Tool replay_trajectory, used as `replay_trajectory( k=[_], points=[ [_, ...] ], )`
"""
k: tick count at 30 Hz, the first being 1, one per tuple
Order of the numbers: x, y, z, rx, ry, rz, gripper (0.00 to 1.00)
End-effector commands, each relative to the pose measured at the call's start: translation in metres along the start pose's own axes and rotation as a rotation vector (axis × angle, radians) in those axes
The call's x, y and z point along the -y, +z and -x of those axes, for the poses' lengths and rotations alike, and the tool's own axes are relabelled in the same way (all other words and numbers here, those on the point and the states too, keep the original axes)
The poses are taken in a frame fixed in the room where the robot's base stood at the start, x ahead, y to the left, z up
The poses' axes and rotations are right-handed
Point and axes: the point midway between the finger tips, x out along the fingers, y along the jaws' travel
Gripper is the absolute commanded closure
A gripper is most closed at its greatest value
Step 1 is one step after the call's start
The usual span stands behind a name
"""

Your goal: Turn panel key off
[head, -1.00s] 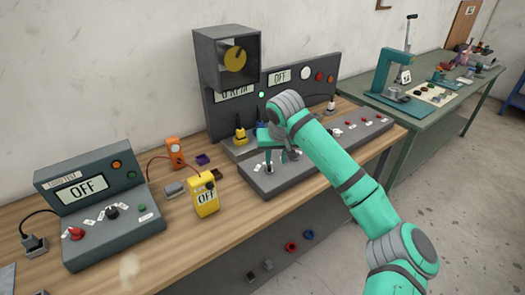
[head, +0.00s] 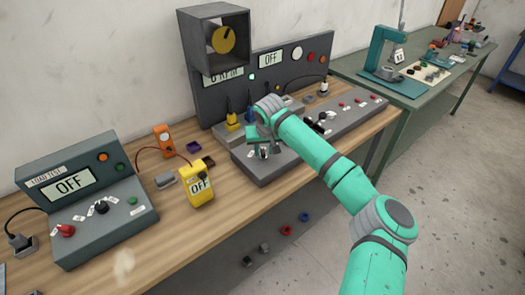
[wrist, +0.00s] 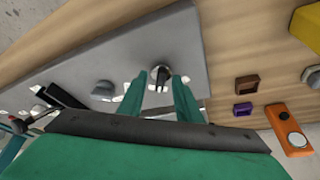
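The grey control panel (head: 345,128) lies on the wooden bench, sloping towards me, with several knobs and buttons. At its left end is a small round switch with a dark key-like bar (wrist: 160,78), ringed by white labels. I take this to be the panel key; it also shows in the head view (head: 263,153). My gripper (wrist: 159,76) is above it with a finger on each side and the fingers apart. Narrow gaps seem to show beside the switch; contact cannot be made out. My gripper is small and partly hides the switch in the head view.
A grey knob (wrist: 103,90) and dark levers stand along the panel. Upright behind is a display board (head: 290,65) reading OFF, with a lit green lamp. A yellow meter (head: 197,185), an orange device (head: 163,140) and a load-test box (head: 85,200) stand left.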

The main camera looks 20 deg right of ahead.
Motion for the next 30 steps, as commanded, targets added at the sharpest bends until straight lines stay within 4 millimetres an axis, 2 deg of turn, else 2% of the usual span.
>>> replay_trajectory(
  k=[11,12,15,16,30],
  points=[
    [0.0041,-0.0007,-0.0073,-0.001,-0.002,0.004,0.69],
    [0.0042,-0.0007,-0.0072,-0.001,-0.002,0.004,0.71],
    [0.0043,-0.0008,-0.0072,-0.001,-0.002,0.005,0.95],
    [0.0043,-0.0008,-0.0071,-0.001,-0.002,0.005,1.00],
    [0.0060,-0.0015,-0.0079,-0.004,-0.022,0.041,1.00]
  ],
)
